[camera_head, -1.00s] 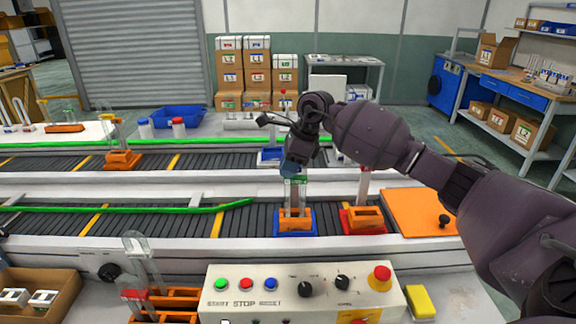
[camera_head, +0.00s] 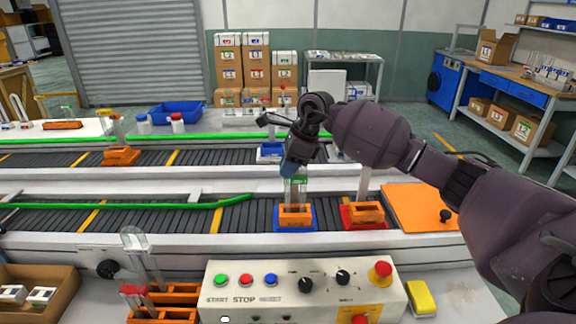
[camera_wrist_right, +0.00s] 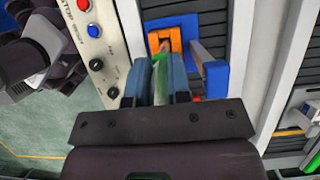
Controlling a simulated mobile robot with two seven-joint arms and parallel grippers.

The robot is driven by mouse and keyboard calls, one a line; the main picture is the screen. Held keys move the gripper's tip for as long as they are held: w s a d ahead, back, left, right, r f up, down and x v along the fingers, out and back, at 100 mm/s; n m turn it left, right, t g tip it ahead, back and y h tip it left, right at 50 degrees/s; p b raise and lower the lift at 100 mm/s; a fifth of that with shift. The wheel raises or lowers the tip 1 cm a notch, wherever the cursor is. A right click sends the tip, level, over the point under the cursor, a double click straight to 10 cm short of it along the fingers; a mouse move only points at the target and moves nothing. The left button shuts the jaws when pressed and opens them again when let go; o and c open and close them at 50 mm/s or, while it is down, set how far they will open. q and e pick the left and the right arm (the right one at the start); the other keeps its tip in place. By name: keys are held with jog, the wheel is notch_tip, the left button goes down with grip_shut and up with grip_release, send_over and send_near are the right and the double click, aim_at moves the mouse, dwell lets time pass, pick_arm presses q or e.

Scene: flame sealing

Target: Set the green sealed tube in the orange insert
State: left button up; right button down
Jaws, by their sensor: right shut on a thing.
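My right gripper (camera_head: 294,168) is shut on the green-topped clear tube (camera_head: 296,187) and holds it upright. The tube's lower end is at the orange insert (camera_head: 296,217), which sits on a blue base (camera_head: 296,229) on the near conveyor. I cannot tell whether the tube's bottom is inside the insert. In the right wrist view, the gripper's two fingers (camera_wrist_right: 162,85) close around the green tube (camera_wrist_right: 159,68), with the orange insert (camera_wrist_right: 165,36) just beyond.
An orange plate (camera_head: 418,211) lies farther right. The control box (camera_head: 300,290) is in front. An orange rack (camera_head: 165,300) stands front left.

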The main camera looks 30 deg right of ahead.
dwell(0.4)
jog(key=c, duration=1)
grip_release()
jog(key=v, duration=1)
jog(key=shift+s+d+r, duration=0.1)
jog(key=shift+d+r, duration=0.05)
jog(key=shift+r, duration=0.2)
jog(key=shift+r, duration=0.1)
